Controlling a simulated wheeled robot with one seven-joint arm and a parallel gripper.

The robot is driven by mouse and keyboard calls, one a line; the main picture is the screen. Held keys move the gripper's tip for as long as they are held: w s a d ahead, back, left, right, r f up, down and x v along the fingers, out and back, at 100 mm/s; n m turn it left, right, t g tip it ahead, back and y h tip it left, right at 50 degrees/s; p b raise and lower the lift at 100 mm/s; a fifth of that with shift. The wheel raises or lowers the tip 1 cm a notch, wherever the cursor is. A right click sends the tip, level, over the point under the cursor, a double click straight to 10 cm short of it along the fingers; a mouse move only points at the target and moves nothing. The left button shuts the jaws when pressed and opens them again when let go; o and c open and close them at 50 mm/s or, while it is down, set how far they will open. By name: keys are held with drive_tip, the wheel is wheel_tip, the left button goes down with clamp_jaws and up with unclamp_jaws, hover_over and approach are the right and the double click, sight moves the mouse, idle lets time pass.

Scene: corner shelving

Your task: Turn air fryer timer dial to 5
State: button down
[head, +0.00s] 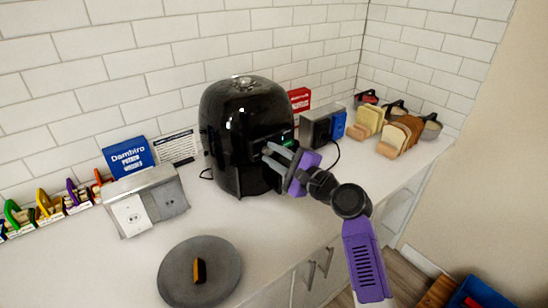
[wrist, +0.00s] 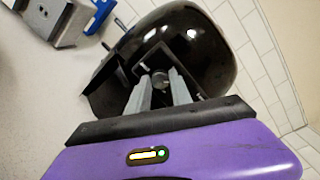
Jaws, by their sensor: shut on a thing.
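The black air fryer (head: 238,115) stands on the counter against the tiled wall. It also shows in the wrist view (wrist: 200,45), where its front panel faces my gripper. The round timer dial (wrist: 160,80) shows between my two grey fingertips on that panel. My gripper (head: 269,154) reaches the front of the air fryer from the right, and its fingers (wrist: 161,88) are shut on the dial. The dial's number marks are too small and dark to read. In the head view the dial is hidden behind my fingers.
A grey round plate (head: 220,280) lies near the counter's front edge. A metal toaster-like box (head: 172,195) stands left of the air fryer. Another grey appliance (head: 315,128) and bread slices (head: 368,124) are to the right. Clear counter lies in front of the air fryer.

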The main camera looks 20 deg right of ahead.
drive_tip(key=n+b, duration=0.1)
drive_tip(key=n, duration=0.3)
drive_tip(key=shift+f+b, duration=0.15)
drive_tip(key=shift+b, duration=0.2)
drive_tip(key=shift+n+h+b, duration=0.4)
drive_tip(key=shift+n+b, duration=0.25)
drive_tip(key=shift+n, duration=0.95)
drive_tip(key=c, duration=1.1)
unclamp_jaws()
drive_tip(key=shift+c, duration=0.2)
drive_tip(key=b+v, duration=0.1)
drive_tip(key=v, duration=0.6)
drive_tip(key=shift+s+r, duration=0.2)
drive_tip(key=shift+s, duration=0.2)
drive_tip(key=shift+d+n, duration=0.15)
drive_tip(key=shift+n, duration=0.15)
